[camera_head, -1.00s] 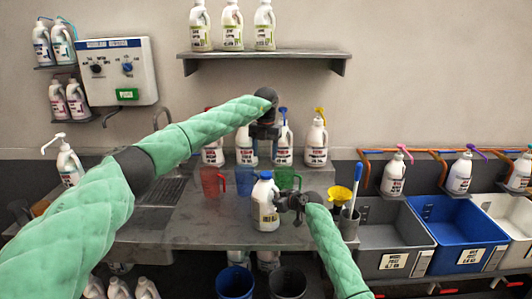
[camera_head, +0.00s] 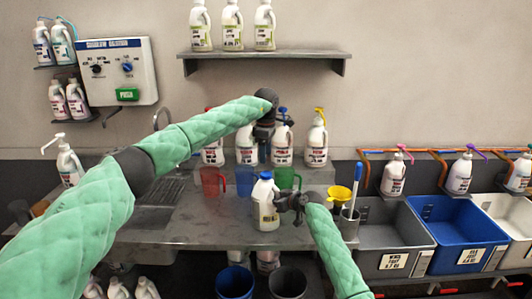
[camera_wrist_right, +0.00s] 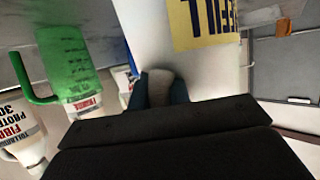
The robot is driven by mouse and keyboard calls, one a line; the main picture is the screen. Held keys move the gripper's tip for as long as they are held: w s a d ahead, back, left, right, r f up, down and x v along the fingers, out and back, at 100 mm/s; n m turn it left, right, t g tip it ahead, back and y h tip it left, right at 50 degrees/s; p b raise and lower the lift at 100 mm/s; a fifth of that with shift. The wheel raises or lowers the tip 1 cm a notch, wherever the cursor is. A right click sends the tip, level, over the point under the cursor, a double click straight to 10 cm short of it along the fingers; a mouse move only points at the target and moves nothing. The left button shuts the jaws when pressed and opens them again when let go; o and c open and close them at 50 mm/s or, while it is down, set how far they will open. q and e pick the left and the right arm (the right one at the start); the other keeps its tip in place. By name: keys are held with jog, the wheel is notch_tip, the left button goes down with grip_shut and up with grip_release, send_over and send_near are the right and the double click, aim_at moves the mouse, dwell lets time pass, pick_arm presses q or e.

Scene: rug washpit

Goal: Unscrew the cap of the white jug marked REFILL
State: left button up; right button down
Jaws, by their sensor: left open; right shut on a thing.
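The white jug (camera_head: 264,213) with a blue cap (camera_head: 265,175) stands upright at the front of the grey counter. In the right wrist view the jug (camera_wrist_right: 210,70) fills the upper middle, and its yellow label shows the end of the word REFILL. My right gripper (camera_head: 284,203) is shut on the jug, from its right side; a pale part of it, seemingly the handle, shows between the fingers (camera_wrist_right: 160,92). My left gripper (camera_head: 263,146) points down, open and empty, above the blue cap and apart from it. Its fingertips are hard to make out.
Red (camera_head: 212,181), blue (camera_head: 245,184) and green (camera_head: 287,179) measuring jugs stand just behind. Several white bottles line the counter's back. A yellow funnel (camera_head: 340,195) and a grey cup (camera_head: 349,223) stand to the right. Bare counter (camera_head: 195,225) lies left of the jug.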

aim_at(266, 173)
pick_arm(q)
jog(key=m, duration=0.7)
jog(key=shift+d, duration=0.1)
jog(key=m, duration=0.8)
jog(key=shift+f, duration=4)
jog(key=shift+c, duration=0.3)
